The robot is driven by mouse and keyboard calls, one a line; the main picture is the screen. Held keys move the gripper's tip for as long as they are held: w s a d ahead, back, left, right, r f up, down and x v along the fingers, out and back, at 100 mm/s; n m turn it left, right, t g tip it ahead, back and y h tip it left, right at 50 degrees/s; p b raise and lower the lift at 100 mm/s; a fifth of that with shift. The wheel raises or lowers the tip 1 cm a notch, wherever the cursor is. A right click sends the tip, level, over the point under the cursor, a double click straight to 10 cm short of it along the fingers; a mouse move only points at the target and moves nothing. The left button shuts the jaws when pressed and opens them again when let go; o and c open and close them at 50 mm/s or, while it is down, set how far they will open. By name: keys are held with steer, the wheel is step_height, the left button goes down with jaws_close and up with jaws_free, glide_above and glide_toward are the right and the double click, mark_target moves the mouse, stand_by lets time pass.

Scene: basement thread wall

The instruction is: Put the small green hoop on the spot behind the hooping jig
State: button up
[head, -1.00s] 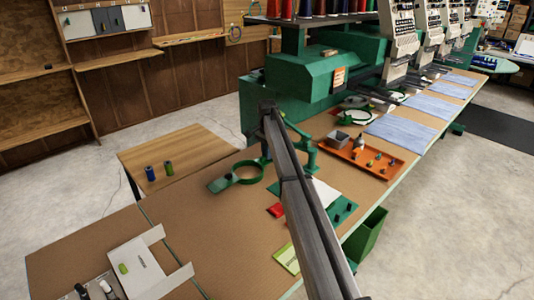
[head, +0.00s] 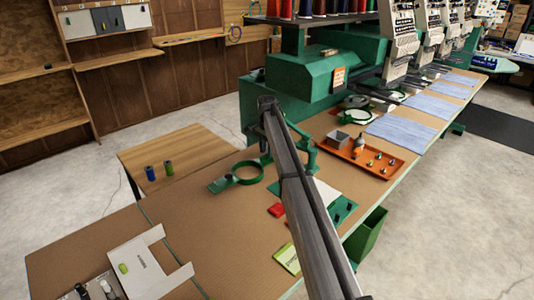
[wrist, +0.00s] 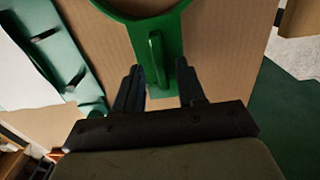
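The small green hoop (head: 247,181) appears to be the green ring lying flat on the brown tabletop, left of my arm. In the wrist view the ring (wrist: 172,22) is cut off by the top edge, and a narrow upright green fin (wrist: 156,62) stands at its near side. My gripper (wrist: 159,72) is open, its two dark fingers on either side of the fin. I see a gap to the right finger; contact with the left one is unclear. The green stand with a curved arm (head: 308,150), perhaps the hooping jig, is partly behind my arm.
A green board (head: 345,207) with a white sheet and dark clips lies right of my arm. An orange tray (head: 377,167) with small items is beyond it. The green machine (head: 315,75) stands at the back. Brown tabletop is clear left of the ring.

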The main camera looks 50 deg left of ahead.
step_height(320, 180, up, 10)
steer(key=shift+r, duration=0.25)
stand_by(0.3)
steer(key=shift+o, duration=0.3)
steer(key=o, duration=1.1)
steer(key=s+d+r, duration=0.1)
steer(key=d, duration=0.8)
steer(key=s+d+r, duration=0.1)
steer(key=d, duration=0.8)
steer(key=s+d+r, duration=0.1)
steer(key=d, duration=0.8)
steer(key=shift+s+r, duration=0.1)
steer(key=shift+r, duration=0.15)
steer(key=shift+c, duration=0.2)
step_height(320, 180, down, 10)
steer(key=shift+r, duration=0.1)
step_height(320, 180, up, 10)
